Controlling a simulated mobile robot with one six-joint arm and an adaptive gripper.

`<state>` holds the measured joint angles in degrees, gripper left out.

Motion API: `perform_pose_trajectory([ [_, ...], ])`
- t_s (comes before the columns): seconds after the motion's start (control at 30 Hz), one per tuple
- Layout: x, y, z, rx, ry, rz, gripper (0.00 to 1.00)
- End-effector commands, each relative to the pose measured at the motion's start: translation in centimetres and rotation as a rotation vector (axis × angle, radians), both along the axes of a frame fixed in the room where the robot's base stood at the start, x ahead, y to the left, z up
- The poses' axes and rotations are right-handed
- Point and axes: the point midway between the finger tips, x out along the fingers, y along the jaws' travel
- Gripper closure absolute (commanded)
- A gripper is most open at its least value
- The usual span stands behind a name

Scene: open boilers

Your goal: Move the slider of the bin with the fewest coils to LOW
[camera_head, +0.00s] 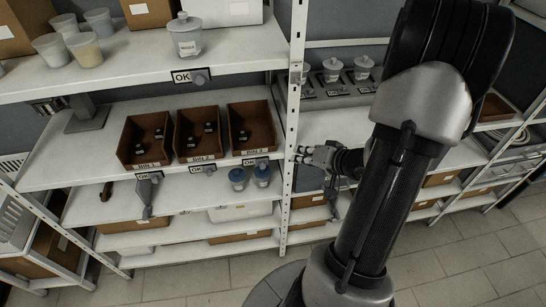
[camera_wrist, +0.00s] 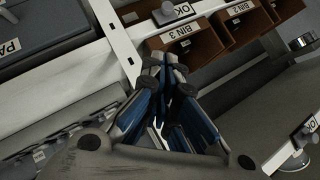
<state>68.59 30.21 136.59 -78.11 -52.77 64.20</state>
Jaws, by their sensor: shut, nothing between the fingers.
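Small dark coils lie inside. My gripper (camera_head: 300,153) is shut and empty, right of BIN 1, near the shelf post.
A white perforated post (camera_head: 293,90) stands between BIN 1 and my gripper. The upper shelf has its own OK tag and knob (camera_head: 201,76) and a lidded jar (camera_head: 185,38). Blue-lidded jars (camera_head: 262,175) stand on the shelf below. My arm hides much of the right side.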

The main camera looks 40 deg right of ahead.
Motion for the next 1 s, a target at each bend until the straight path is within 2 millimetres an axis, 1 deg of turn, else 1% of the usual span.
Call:
perform_pose_trajectory([
  [0.17, 0.1, 0.0, 0.0, -0.002, 0.001, 0.001, 1.0],
  [0.27, 0.5, 0.1, -0.4, -0.003, 0.001, 0.003, 1.0],
  [0.37, 1.5, 0.1, -1.2, -0.003, 0.002, 0.005, 1.0],
  [0.47, 3.1, 0.2, -2.3, -0.003, 0.003, 0.007, 1.0],
  [0.6, 5.7, 0.2, -4.1, -0.003, 0.002, 0.008, 1.0],
  [0.77, 8.4, 0.2, -5.9, -0.003, 0.003, 0.005, 1.0],
  [0.9, 9.1, 1.3, -7.6, -0.002, 0.003, 0.002, 1.0],
  [1.0, 9.4, 1.8, -8.3, -0.002, 0.003, 0.002, 1.0],
])
